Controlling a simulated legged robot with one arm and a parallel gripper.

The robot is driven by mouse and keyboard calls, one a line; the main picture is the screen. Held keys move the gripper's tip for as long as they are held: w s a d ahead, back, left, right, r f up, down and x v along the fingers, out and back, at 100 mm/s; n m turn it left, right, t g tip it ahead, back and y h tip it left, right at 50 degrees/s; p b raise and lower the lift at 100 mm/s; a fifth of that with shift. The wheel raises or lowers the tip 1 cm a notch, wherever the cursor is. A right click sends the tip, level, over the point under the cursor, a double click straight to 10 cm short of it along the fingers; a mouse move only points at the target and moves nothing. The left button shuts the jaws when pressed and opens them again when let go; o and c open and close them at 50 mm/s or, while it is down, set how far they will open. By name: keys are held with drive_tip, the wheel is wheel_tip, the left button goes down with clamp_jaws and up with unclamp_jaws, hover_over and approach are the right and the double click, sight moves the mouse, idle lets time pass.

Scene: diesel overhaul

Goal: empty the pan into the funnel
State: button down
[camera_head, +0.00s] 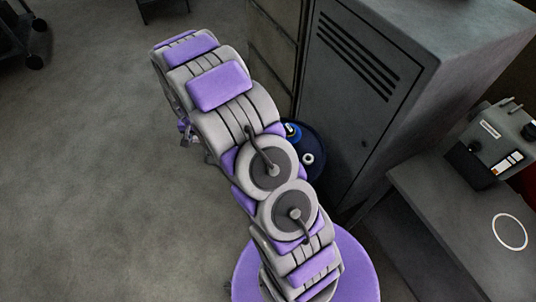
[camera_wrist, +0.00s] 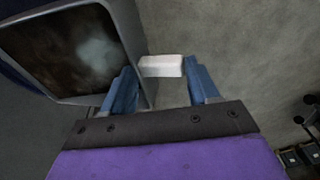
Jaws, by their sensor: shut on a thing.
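The pan (camera_wrist: 130,36) fills the upper left of the wrist view, with grey walls and a dark inside. A pale, blurred patch shows in it; I cannot tell whether it is liquid or a reflection. My gripper (camera_wrist: 161,67) has its blue fingers on either side of a white block at the pan's right side, seemingly its handle, and is shut on it. In the head view my arm hides the pan and gripper. No funnel can be made out for certain; a dark blue drum (camera_head: 314,172) with a blue item and a white ring on top is partly behind my arm.
A grey metal cabinet (camera_head: 360,90) stands right behind the drum. A grey bench (camera_head: 455,215) at the right bears a boxy machine (camera_head: 498,140) and a white ring (camera_head: 510,232). Open concrete floor (camera_head: 90,180) lies to the left.

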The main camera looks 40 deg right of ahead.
drive_tip(key=shift+f, duration=0.2)
drive_tip(key=shift+r, duration=0.1)
drive_tip(key=shift+s+d+r+t+y+p, duration=0.15)
drive_tip(key=shift+r+y+p, duration=0.15)
drive_tip(key=shift+r, duration=0.25)
drive_tip(key=shift+s+d+r+t+y+p, duration=0.1)
drive_tip(key=shift+s+r+t+y+p, duration=0.15)
drive_tip(key=shift+r, duration=0.35)
drive_tip(key=shift+s+d+r+t+y, duration=0.15)
drive_tip(key=shift+d+r+y, duration=0.1)
drive_tip(key=shift+r, duration=0.2)
drive_tip(key=shift+s+d+r+t+y, duration=0.15)
drive_tip(key=shift+d+r+y, duration=0.1)
drive_tip(key=shift+r, duration=0.15)
drive_tip(key=shift+d+r, duration=0.1)
